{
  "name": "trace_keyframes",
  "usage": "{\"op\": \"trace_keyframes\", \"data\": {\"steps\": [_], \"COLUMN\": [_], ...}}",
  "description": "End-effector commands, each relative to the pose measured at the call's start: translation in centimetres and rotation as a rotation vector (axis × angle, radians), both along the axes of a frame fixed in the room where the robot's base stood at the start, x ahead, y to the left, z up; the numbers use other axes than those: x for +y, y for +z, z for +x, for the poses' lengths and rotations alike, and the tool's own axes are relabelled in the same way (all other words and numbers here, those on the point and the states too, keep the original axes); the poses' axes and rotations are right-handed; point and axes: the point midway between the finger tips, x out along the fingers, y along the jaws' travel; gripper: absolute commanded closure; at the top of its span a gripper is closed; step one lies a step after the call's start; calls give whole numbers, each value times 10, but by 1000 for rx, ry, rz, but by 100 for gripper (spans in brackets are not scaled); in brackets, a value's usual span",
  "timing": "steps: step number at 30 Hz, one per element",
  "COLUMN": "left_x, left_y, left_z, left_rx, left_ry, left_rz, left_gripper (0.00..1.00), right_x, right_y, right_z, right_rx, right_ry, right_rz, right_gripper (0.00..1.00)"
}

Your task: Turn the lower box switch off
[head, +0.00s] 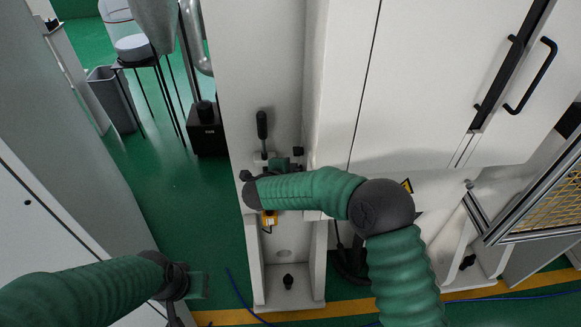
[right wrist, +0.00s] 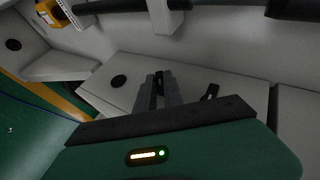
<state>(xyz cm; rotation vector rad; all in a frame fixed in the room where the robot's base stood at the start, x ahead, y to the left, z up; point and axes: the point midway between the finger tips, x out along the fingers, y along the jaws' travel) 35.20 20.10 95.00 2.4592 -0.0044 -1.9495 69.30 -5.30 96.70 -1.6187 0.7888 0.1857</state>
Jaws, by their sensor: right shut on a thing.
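My right gripper (right wrist: 158,78) shows in the right wrist view with its two grey fingers close together around a small dark part, against a pale panel. I cannot tell for sure whether this part is the switch. In the head view my right forearm and wrist reach left across the white machine and hide the fingertips. Below the wrist there is an orange-yellow box (head: 270,218), which also shows in the right wrist view (right wrist: 48,12).
A black lever (head: 262,125) stands on the machine just above my right wrist. White cabinet doors with black handles (head: 530,75) are at right. A mesh-panelled frame (head: 545,205) stands at far right. Green floor (head: 165,185) is open between the machine and the left panel.

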Motion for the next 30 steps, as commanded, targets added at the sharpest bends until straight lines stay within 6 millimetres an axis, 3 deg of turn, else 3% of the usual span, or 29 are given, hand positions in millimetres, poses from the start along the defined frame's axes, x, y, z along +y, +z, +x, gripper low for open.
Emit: {"op": "trace_keyframes", "data": {"steps": [6,7,11,23,30], "left_x": [0,0,0,0,0], "left_y": [-1,-1,-1,-1,-3], "left_z": [0,0,0,0,0], "left_rx": [0,0,0,0,0], "left_ry": [0,0,0,0,0], "left_rz": [0,0,0,0,0], "left_gripper": [64,64,64,64,64], "right_x": [-6,-6,-5,4,26], "right_y": [-4,-4,-3,4,37], "right_z": [-1,-1,-1,-7,-51], "right_rx": [6,6,4,0,-3], "right_ry": [-11,-11,-9,0,2], "right_rz": [-6,-6,-5,-3,-4], "right_gripper": [100,84,67,66,66]}}
